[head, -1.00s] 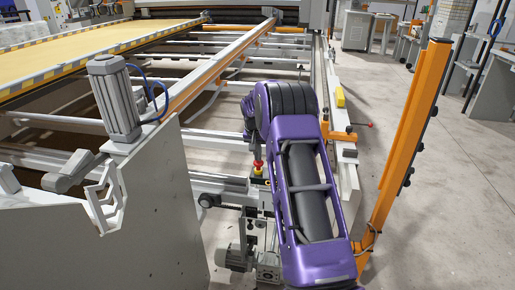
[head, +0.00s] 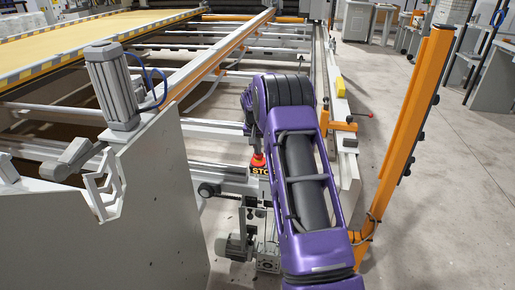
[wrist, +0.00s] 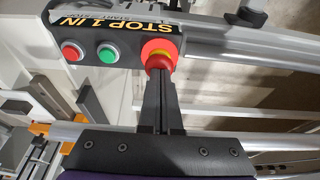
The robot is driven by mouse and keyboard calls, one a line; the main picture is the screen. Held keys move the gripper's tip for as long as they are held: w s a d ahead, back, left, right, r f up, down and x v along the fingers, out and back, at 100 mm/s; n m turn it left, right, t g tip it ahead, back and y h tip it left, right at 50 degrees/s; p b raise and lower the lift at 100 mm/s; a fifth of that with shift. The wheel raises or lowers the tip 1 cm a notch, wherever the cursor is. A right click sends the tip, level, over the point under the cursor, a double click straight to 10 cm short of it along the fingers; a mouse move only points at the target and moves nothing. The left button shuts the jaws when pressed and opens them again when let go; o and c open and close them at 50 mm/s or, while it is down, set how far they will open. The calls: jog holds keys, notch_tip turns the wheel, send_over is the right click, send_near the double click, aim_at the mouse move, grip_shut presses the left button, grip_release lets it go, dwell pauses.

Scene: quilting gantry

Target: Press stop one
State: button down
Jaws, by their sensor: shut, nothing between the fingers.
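The red stop button (wrist: 159,60) with a yellow collar sits on a dark control box, beside a label reading "STOP 1 IN" (wrist: 122,22). My gripper (wrist: 160,78) is shut and empty, and its fingertips point at the button. They reach the button's near edge in the picture; I cannot tell whether they touch it. In the head view the stop button (head: 258,160) stands above a partly visible yellow "STO" label (head: 261,171), just left of my purple arm. My gripper is not discernible there.
A green button (wrist: 108,54) and a smaller red button (wrist: 72,50) share the box. Metal rails (wrist: 250,47) run beside it. In the head view a grey side panel (head: 150,210) stands left and an orange post (head: 415,110) right. Open floor (head: 455,200) lies further right.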

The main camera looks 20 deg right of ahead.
jog(key=w+p+v, duration=0.1)
jog(key=p+v, duration=0.1)
jog(key=v, duration=1.1)
jog(key=shift+d+r, duration=0.3)
jog(key=shift+r, duration=0.25)
jog(key=shift+s+r, duration=0.1)
